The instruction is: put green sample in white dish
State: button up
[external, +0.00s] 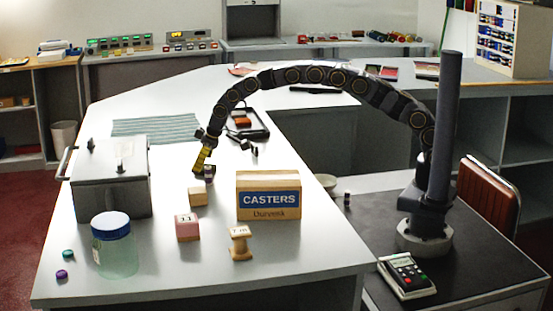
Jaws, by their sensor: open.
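A small teal-green round piece (68,254), which looks like the green sample, lies at the left front of the white counter. A purple piece (62,274) lies just in front of it. A pale round dish (327,182), which looks like the white dish, stands right of the casters box and is partly hidden. My gripper (203,168) points down over the middle of the counter, behind the wooden blocks. It is open and well apart from the green piece and the dish. A small dark piece (209,172) is close to its tips; whether they touch cannot be told.
A clear jar with a blue lid (115,250) and a grey lidded box (110,185) stand near the green piece. A casters box (268,196), a wooden spool (240,243) and numbered blocks (187,228) occupy the middle. A dark tray (250,130) lies behind.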

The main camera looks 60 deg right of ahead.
jog(key=shift+w+f, duration=0.1)
jog(key=shift+f, duration=0.2)
jog(key=shift+r, duration=0.1)
jog(key=c, duration=1.1)
jog(key=shift+r, duration=0.45)
notch_tip(320, 180, up, 3)
jog(key=shift+f, duration=0.1)
jog(key=s+d+r, duration=0.1)
jog(key=s+r, duration=0.2)
jog(key=s, duration=0.1)
jog(key=s+d+r, duration=0.2)
jog(key=s+r, duration=0.1)
jog(key=s, duration=0.1)
jog(key=s+d+r, duration=0.2)
jog(key=s+r, duration=0.1)
jog(key=s, duration=0.2)
jog(key=shift+s+r, duration=0.1)
jog(key=shift+r, duration=0.1)
